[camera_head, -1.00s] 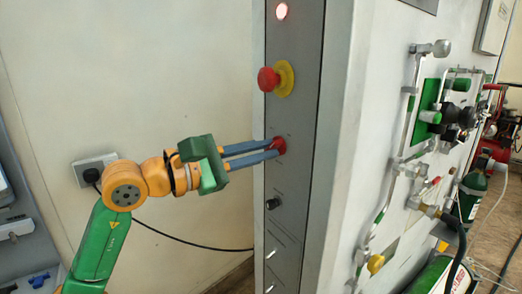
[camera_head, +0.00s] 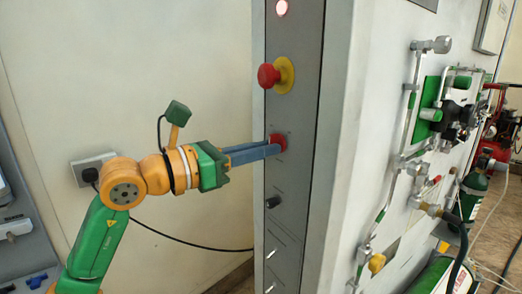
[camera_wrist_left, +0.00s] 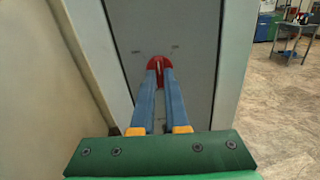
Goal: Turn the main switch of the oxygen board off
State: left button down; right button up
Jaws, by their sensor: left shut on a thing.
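The grey oxygen board (camera_head: 291,110) stands upright in the middle of the head view. The main switch (camera_head: 281,140) is a red rotary knob on its narrow front, and it also shows in the left wrist view (camera_wrist_left: 155,63). My left gripper (camera_head: 272,147) reaches it from the left, its blue fingers shut on the knob's grip. In the left wrist view the gripper (camera_wrist_left: 160,72) has one finger on each side of the grip. The fingertips partly hide the knob, so its exact setting is hard to read. My right gripper is not in view.
A red mushroom button with a yellow collar (camera_head: 284,75) sits above the switch, and a lit lamp (camera_head: 281,8) above that. A small black knob (camera_head: 273,202) is below. Pipes and valves (camera_head: 435,115) cover the right-hand panel. A wall socket (camera_head: 93,168) is at left.

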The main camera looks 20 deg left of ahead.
pick_arm(q)
jog(key=n, duration=0.9)
jog(key=shift+s+d, duration=0.1)
jog(key=shift+d, duration=0.05)
jog(key=shift+n, duration=0.4)
jog(key=c, duration=0.9)
grip_release()
jog(key=b+v, duration=0.3)
jog(key=v, duration=0.4)
jog(key=shift+b, duration=0.35)
